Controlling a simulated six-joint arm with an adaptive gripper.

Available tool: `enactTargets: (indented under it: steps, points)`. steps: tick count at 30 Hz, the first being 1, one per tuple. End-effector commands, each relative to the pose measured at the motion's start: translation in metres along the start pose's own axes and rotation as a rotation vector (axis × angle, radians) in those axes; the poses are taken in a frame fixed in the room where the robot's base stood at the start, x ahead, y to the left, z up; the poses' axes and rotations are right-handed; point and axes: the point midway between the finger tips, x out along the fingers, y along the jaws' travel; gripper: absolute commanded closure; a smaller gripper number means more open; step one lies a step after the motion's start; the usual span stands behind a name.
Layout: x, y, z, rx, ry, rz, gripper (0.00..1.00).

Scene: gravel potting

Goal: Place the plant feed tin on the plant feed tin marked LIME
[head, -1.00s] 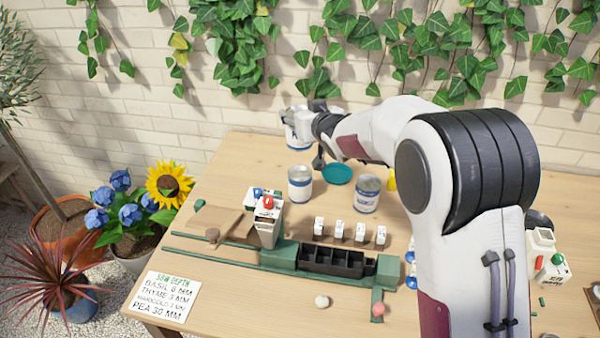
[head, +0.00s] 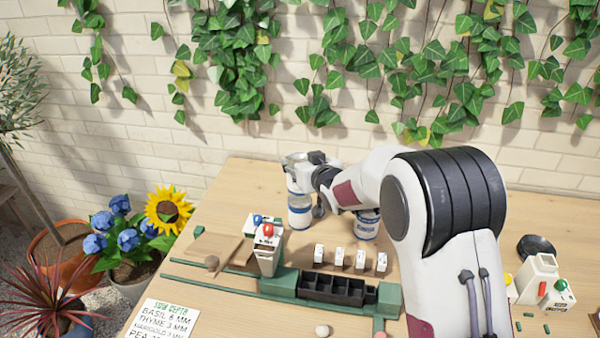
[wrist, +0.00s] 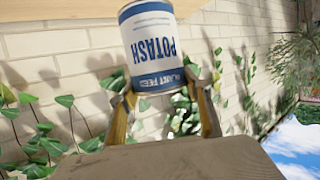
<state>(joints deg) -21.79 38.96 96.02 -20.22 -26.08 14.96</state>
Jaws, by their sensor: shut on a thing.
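My gripper (head: 305,160) is shut on a white and blue plant feed tin (wrist: 155,48), whose label reads POTASH upside down in the wrist view. In the head view the held tin (head: 294,184) is mostly covered by my gripper. It is right above a standing white and blue tin (head: 300,212), and I cannot tell whether they touch. Another such tin (head: 367,225) stands to the right, its top covered by my arm. The labels on the standing tins are too small to read, so I cannot tell which is LIME.
Several small white packets (head: 339,257) stand in front of the tins, with a black cell tray (head: 330,290) nearer still. A white box with a red top (head: 267,252) stands left of the packets. The table's back left (head: 235,187) is clear.

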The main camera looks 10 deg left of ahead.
Motion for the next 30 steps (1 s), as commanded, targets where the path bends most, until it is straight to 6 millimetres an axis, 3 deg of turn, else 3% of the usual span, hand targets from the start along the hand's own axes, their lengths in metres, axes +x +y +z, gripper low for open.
enactTargets:
  steps: [8, 20, 30]
  points:
    - [0.001, 0.000, 0.000, 0.000, 0.002, 0.000, 0.84]
    - [0.012, 0.000, 0.032, -0.001, 0.002, 0.000, 0.84]
    - [0.013, 0.000, 0.034, -0.001, 0.003, 0.000, 0.84]
